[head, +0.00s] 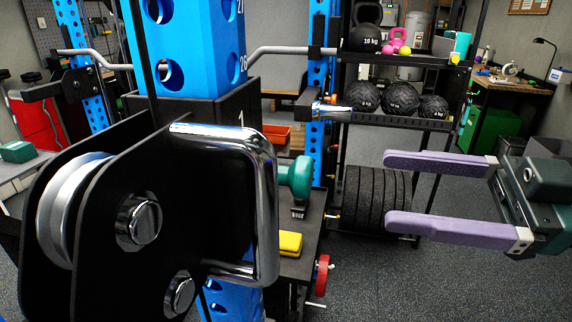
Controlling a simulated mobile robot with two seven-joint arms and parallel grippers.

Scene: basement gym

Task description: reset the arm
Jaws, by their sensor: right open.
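My right gripper (388,191) comes in from the right side of the head view. Its two purple fingers are spread well apart, one above the other, and point left. Nothing is between them. The gripper hangs in the air in front of the storage rack and touches nothing that I can see. My left gripper and left arm do not show.
A black pulley bracket (95,215) with a chrome handle (268,215) fills the near left and hides much behind it. A blue rack post (205,60) stands behind. A shelf rack (425,122) holds several black balls. Grey floor (450,285) is clear at lower right.

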